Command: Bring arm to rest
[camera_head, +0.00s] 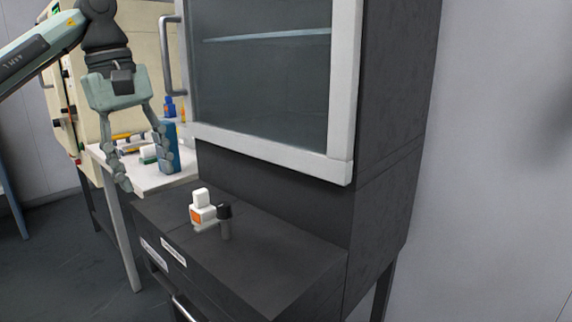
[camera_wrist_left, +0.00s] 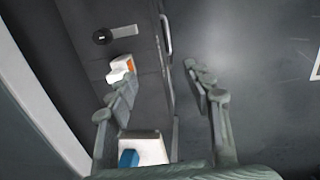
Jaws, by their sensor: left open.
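My left gripper (camera_head: 148,166) hangs at the upper left in the head view, fingers pointing down, open and empty. It is in front of the white table and left of the dark cabinet. In the left wrist view its two fingers (camera_wrist_left: 165,95) are spread apart with nothing between them. My right gripper is not in view.
A white bottle with an orange label (camera_head: 202,207) and a dark cylinder with a black cap (camera_head: 225,222) stand on the dark cabinet ledge (camera_head: 285,248). A white table (camera_head: 118,172) holds a blue container (camera_head: 169,150) and small items. A glass-fronted cabinet (camera_head: 265,75) rises above.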

